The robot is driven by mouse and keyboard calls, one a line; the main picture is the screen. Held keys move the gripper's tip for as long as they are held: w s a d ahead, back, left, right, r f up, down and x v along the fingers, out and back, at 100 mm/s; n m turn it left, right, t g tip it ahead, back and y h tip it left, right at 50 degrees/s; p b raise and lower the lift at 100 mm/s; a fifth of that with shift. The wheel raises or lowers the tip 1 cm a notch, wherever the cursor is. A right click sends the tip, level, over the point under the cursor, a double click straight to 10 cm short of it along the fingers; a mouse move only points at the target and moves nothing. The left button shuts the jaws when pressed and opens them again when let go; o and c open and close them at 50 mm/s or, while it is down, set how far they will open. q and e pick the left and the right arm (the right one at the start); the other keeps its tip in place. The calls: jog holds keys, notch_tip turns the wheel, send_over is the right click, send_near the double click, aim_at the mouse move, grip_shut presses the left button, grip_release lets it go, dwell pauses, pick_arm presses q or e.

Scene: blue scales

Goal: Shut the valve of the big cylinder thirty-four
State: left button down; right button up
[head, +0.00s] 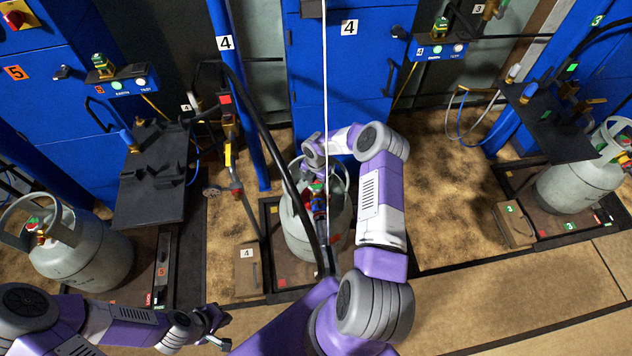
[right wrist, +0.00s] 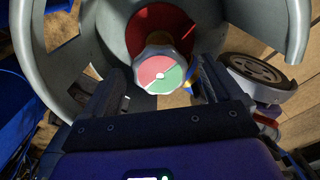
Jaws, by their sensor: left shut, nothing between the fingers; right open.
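The grey gas cylinder (head: 295,228) of the middle station, marked 4, stands upright on its scale platform; I see no number thirty-four on it. Its round valve knob (right wrist: 158,71), half red and half green, sits inside the cylinder's grey collar (right wrist: 55,70). My right gripper (right wrist: 153,88) is open, with one finger on either side of the knob; I cannot tell if they touch it. My left gripper (head: 214,325) is shut and empty at lower left, away from the cylinders.
Other grey cylinders stand at the left (head: 85,262) and at the right (head: 575,188). A black shelf (head: 150,185) stands left of the middle station. A dark hose (head: 262,125) runs down in front of the middle cylinder. The floor at lower right (head: 500,300) is clear.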

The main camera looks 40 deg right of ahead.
jog(key=c, duration=1)
jog(key=shift+c, duration=0.2)
